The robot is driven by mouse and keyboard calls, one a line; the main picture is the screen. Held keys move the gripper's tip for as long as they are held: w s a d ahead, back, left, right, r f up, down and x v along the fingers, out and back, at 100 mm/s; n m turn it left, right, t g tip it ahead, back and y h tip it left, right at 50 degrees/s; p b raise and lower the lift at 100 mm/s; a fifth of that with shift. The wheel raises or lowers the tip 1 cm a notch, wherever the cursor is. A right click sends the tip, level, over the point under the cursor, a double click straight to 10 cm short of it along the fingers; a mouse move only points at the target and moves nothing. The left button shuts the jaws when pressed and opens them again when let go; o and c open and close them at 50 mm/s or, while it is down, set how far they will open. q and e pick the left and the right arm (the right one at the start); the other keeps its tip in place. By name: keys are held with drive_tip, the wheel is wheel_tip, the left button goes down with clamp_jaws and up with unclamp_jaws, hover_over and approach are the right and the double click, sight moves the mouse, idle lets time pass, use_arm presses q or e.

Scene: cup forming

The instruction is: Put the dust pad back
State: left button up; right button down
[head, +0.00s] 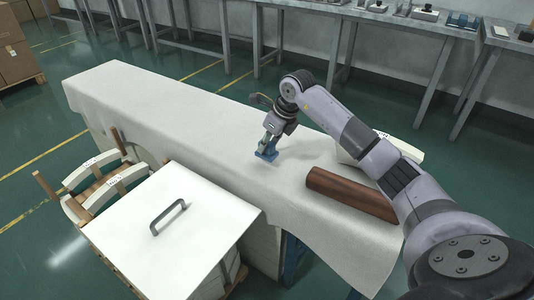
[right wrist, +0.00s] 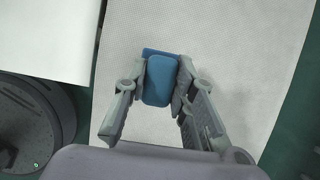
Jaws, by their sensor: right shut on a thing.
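The dust pad (head: 266,155) is a small blue block with a handle-like upper part. My right gripper (head: 269,146) is shut on it, over the middle of the white cloth-covered bench. In the right wrist view the pad (right wrist: 160,82) sits between the two fingers of the gripper (right wrist: 162,72), with a wider blue base showing behind its upper part. I cannot tell whether the pad touches the cloth or is just above it. My left gripper is not in view.
The white cloth (head: 150,95) covers a long bench. A white panel with a grey handle (head: 168,217) is at front left, beside curved wood-backed pieces (head: 105,185). The cloth's far left is clear.

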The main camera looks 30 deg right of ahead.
sight(267, 152)
wheel_tip(267, 152, down, 3)
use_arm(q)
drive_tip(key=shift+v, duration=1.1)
use_arm(e)
drive_tip(key=shift+f, duration=0.25)
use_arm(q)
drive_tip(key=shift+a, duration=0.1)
use_arm(e)
drive_tip(key=shift+f+b, duration=0.15)
drive_tip(key=shift+b, duration=0.15)
drive_tip(key=c, duration=1.3)
unclamp_jaws()
drive_tip(key=shift+c, duration=0.2)
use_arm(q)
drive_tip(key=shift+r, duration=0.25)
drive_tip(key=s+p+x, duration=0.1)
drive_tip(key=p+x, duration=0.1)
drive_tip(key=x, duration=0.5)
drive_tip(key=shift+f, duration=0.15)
use_arm(e)
drive_tip(key=v, duration=1.2)
drive_tip(key=shift+r, duration=0.2)
